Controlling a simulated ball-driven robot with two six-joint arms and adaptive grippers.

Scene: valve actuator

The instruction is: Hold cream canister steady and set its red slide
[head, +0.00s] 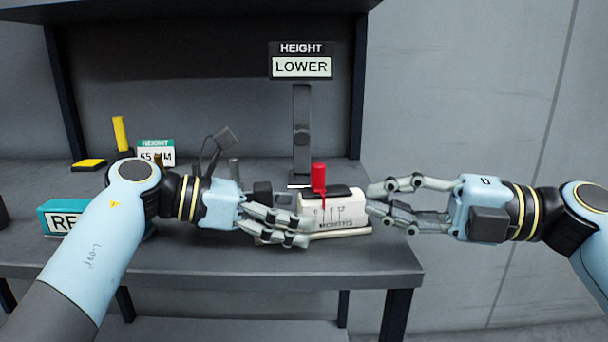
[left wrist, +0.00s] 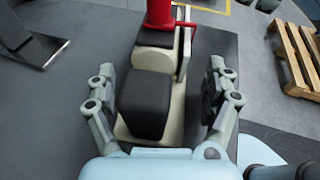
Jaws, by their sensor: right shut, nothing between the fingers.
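The cream canister (head: 335,212) stands on the grey bench, with dark marks on its front and a black top. Its red slide (head: 319,178) stands upright at the top; the red slide (left wrist: 159,12) is also at the top of the left wrist view. In that view the canister's cream body (left wrist: 152,60) carries a black block. My left gripper (head: 305,231) is at the canister's left; in its wrist view the fingers (left wrist: 163,78) are apart, astride the body with gaps showing. My right gripper (head: 371,201) is at the canister's right side, empty; whether it touches is unclear.
A HEIGHT LOWER sign (head: 301,66) stands on a dark post behind the canister. At the left are a green-topped height card (head: 156,152), a yellow post (head: 120,134) and a teal box (head: 60,216) partly hidden by my left arm. The bench's right end is clear.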

